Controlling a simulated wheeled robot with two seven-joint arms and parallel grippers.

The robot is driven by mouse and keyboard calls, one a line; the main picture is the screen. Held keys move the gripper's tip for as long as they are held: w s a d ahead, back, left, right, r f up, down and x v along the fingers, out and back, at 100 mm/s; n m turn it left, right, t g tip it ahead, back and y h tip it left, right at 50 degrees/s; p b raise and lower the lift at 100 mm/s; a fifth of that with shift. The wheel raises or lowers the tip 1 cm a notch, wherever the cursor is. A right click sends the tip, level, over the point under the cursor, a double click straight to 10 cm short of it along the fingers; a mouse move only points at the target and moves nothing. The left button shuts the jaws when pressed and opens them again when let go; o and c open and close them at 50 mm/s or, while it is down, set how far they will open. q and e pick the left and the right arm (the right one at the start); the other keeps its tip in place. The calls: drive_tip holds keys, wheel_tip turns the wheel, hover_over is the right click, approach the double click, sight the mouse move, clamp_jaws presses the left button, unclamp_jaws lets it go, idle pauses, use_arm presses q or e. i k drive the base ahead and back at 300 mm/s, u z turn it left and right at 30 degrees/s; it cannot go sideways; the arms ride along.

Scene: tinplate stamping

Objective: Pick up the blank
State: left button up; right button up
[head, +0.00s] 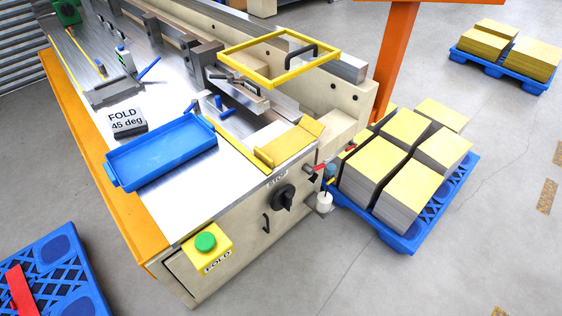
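I cannot single out a loose blank for certain. Stacks of thin sheets with yellow tops (409,184) stand close together on a blue pallet (420,237) to the right of the machine. One sheet at the back of that pallet (441,114) seems to lie out of line with the stacks. The blue tray (161,154) on the machine's metal top looks empty. Neither of my grippers is in view.
An orange post (394,60) stands behind the stacks. Open floor lies at the right.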

sight(275, 153)
drive_tip(key=u, duration=0.05)
drive_tip(key=k, duration=0.95)
drive_tip(key=z, duration=0.65)
drive_tip(key=i, duration=1.35)
drive_tip(key=u, duration=0.95)
